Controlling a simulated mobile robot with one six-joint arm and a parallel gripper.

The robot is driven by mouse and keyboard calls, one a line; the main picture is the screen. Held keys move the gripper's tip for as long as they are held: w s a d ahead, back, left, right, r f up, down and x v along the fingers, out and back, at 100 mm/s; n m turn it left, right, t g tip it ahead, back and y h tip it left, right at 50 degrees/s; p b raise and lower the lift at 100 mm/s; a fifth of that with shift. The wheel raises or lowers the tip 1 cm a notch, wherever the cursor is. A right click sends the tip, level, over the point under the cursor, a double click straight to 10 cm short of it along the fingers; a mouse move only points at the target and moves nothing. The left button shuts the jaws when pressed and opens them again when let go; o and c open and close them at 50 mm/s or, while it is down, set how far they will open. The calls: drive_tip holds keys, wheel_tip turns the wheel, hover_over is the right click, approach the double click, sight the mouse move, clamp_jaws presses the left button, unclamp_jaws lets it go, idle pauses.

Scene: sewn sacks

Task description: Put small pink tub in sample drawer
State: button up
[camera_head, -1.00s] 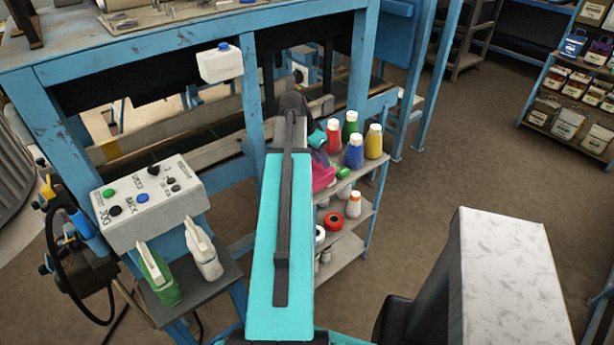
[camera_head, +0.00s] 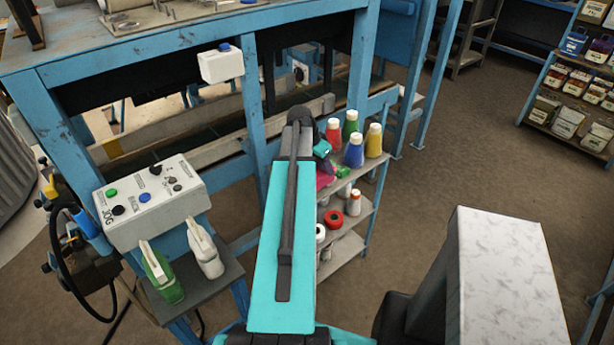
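A pink object (camera_head: 325,180) shows in the head view, mostly hidden behind my turquoise arm, at the left end of the small shelf unit's top. Too little of it shows to tell whether it is the small pink tub, or whether it is held. I cannot make out a sample drawer.
Red, green, blue and yellow thread cones (camera_head: 354,151) crowd the shelf top; spools (camera_head: 334,218) lie below. A blue workbench (camera_head: 150,60) stands behind. A control box (camera_head: 151,201) and two spray bottles (camera_head: 204,248) are left. Open floor (camera_head: 445,180) lies right.

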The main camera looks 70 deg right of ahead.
drive_tip(key=shift+f, duration=0.1)
drive_tip(key=shift+p+x, duration=0.9)
drive_tip(key=shift+x, duration=0.2)
drive_tip(key=shift+p+x, duration=0.55)
drive_tip(key=shift+x, duration=0.85)
drive_tip(key=shift+w+d, duration=0.1)
drive_tip(key=shift+w, duration=0.05)
drive_tip(key=shift+c, duration=0.4)
clamp_jaws()
